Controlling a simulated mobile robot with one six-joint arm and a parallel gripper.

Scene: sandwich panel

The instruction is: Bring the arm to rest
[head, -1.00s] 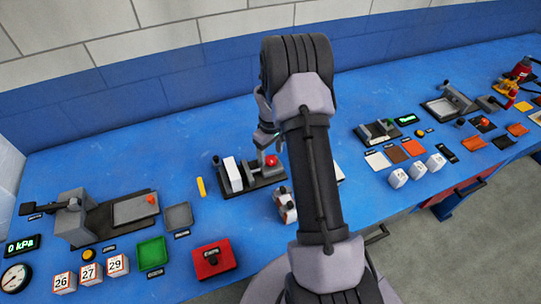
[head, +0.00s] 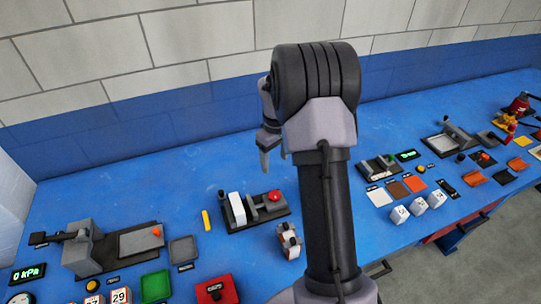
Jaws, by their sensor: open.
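My arm rises through the middle of the head view. My gripper (head: 265,158) hangs at the left of the wrist, pointing down, and is partly hidden behind my arm. Its jaws are open and nothing shows between them. It is above the blue bench, in front of the wall in the picture, clear of the objects below it.
Below my gripper stands a dark fixture with a white block and red knob (head: 274,196). A grey press (head: 90,247) is at left. Tiles and white cubes (head: 418,206) are at right. The blue bench (head: 150,195) has bare areas.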

